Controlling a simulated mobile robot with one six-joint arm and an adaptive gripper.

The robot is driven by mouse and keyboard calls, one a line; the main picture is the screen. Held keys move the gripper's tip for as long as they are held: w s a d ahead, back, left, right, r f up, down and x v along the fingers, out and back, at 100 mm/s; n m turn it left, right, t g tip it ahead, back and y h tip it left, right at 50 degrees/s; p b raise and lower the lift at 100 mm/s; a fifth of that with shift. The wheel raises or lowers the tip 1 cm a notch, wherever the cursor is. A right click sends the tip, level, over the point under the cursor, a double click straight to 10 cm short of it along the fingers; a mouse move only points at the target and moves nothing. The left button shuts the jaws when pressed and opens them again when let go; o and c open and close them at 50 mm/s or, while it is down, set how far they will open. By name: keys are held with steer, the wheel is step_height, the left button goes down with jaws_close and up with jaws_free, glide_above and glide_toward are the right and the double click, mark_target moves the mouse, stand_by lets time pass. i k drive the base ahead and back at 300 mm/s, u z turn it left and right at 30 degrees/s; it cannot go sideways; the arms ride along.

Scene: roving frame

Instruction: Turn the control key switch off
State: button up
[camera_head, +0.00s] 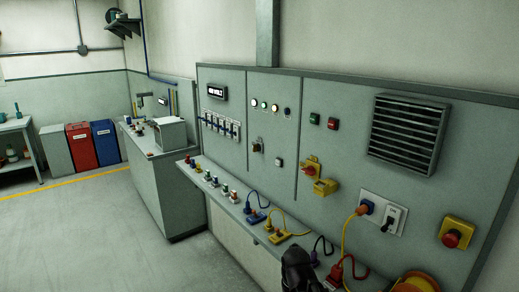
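A grey control panel (345,75) fills the right side of the view. A small dark switch with a light-coloured part (257,145) sits on its middle section, below a row of indicator lights (264,105); it looks like the control key switch. Its key position is too small to read. A small square fitting (279,162) is to its lower right. My gripper (298,262) appears as a dark shape at the bottom edge, in front of the shelf and well below and right of the switch, apart from it. Its fingers cannot be made out.
A narrow shelf (232,207) under the panel carries coloured plugs, padlocks and cables. Green (314,118) and red (333,123) buttons, yellow lockout fittings (325,186) and an emergency stop (452,238) are on the panel. A grey cabinet (150,185) stands left; open floor (75,235) lies beyond.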

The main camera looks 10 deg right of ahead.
mark_target(255, 148)
steer(key=u, duration=0.05)
steer(key=k, duration=0.65)
steer(key=u, duration=0.45)
steer(key=i, duration=1.7)
steer(key=z, duration=0.15)
